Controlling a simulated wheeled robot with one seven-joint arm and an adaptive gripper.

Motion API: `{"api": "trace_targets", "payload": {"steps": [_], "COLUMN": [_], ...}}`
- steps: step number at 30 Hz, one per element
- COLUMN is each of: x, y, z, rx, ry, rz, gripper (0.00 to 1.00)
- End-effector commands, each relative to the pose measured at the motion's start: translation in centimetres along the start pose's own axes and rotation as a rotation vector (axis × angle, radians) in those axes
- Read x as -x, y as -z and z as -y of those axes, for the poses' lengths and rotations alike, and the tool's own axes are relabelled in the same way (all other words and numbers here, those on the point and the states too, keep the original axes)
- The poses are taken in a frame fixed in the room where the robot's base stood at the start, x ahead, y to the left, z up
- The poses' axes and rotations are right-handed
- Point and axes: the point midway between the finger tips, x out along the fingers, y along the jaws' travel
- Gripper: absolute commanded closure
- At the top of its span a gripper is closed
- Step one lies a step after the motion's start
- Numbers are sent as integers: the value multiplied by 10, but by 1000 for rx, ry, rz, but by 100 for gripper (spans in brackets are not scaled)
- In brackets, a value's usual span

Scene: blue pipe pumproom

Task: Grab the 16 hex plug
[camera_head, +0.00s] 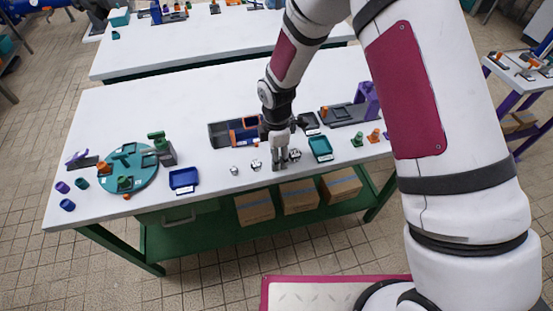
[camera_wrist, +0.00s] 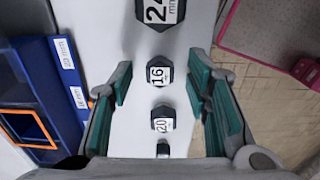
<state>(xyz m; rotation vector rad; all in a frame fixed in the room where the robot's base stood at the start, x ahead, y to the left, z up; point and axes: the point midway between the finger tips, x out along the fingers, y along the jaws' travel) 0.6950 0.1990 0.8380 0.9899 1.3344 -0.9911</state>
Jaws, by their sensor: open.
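The 16 hex plug (camera_wrist: 160,76) is a small dark plug with a white "16" label, standing on the white table in the wrist view. It lies in the gap between the fingers of my gripper (camera_wrist: 160,82), near the tips, with clear room on both sides. My gripper is open and empty; its finger pads are teal. In the head view my gripper (camera_head: 280,164) points down close to the table's front edge, beside several small hex plugs (camera_head: 256,164). I cannot tell which of these is the 16 there.
In the wrist view the 24 mm plug (camera_wrist: 162,12) and the 20 plug (camera_wrist: 163,119) stand in line with the 16, with a smaller one (camera_wrist: 163,148) nearer. A blue tray (camera_wrist: 28,75) with labels is at left. A teal bin (camera_head: 320,149) is right of my gripper.

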Motion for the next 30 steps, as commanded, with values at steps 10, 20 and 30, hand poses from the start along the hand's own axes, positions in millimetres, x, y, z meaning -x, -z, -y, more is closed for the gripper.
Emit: {"api": "trace_targets", "payload": {"steps": [10,20,30], "x": [-4,-4,4], "y": [0,0,0], "z": [0,0,-1], "rx": [0,0,0], "ry": [-1,-1,-2], "rz": [0,0,0], "gripper": [67,100,100]}}
